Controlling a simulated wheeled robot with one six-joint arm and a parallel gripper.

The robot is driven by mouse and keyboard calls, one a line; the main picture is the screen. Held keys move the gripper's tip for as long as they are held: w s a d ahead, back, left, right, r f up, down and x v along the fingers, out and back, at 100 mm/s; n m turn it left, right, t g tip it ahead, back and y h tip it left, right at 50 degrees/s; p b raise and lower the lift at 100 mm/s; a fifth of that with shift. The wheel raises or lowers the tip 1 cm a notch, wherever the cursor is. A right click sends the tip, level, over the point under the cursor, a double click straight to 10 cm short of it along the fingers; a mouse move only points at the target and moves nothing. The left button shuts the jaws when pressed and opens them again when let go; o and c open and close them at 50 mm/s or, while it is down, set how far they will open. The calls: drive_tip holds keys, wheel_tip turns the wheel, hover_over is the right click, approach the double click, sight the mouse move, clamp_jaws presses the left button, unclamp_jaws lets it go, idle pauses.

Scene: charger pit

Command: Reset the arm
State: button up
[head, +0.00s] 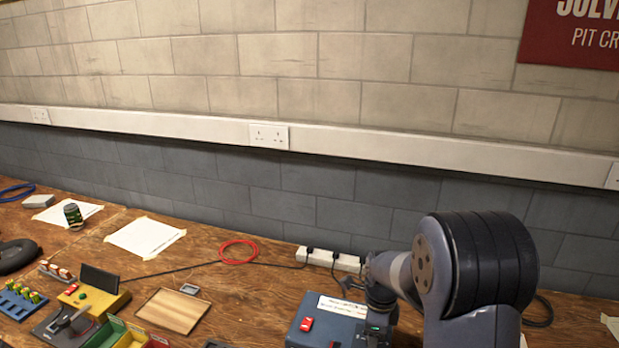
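My arm (475,265) rises at the lower right of the head view, with a large dark rounded joint and a grey link reaching left. Its end, my gripper (378,325), points down beside a blue-grey box (330,322) with a red switch and a white label. A small green light shows on my wrist. The fingers are hidden or cut off by the bottom edge, so I cannot tell whether they are open or hold anything.
A power strip (332,260) with black plugs and a red cable coil (239,251) lie behind. A wooden tray (173,311), a yellow device (93,298), a green bin (103,333) and a blue rack (18,300) stand left. White paper (145,238) lies on the bench. A block wall closes the back.

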drive_tip(key=shift+r, duration=0.1)
wheel_tip(320, 180, up, 11)
wheel_tip(320, 180, down, 11)
drive_tip(key=shift+r, duration=0.1)
drive_tip(key=n+p, duration=0.1)
drive_tip(key=n, duration=0.6)
drive_tip(key=shift+w+p, duration=0.1)
drive_tip(key=shift+p, duration=0.3)
drive_tip(key=n+p, duration=0.1)
drive_tip(key=n, duration=0.4)
drive_tip(key=shift+p, duration=0.3)
drive_tip(key=n+p, duration=0.1)
drive_tip(key=n, duration=0.2)
drive_tip(key=shift+w+n+p, duration=0.1)
drive_tip(key=shift+n+p, duration=0.2)
drive_tip(key=shift+w+r, duration=0.1)
drive_tip(key=shift+r, duration=0.2)
drive_tip(key=shift+r+b, duration=0.35)
drive_tip(key=shift+r, duration=1.55)
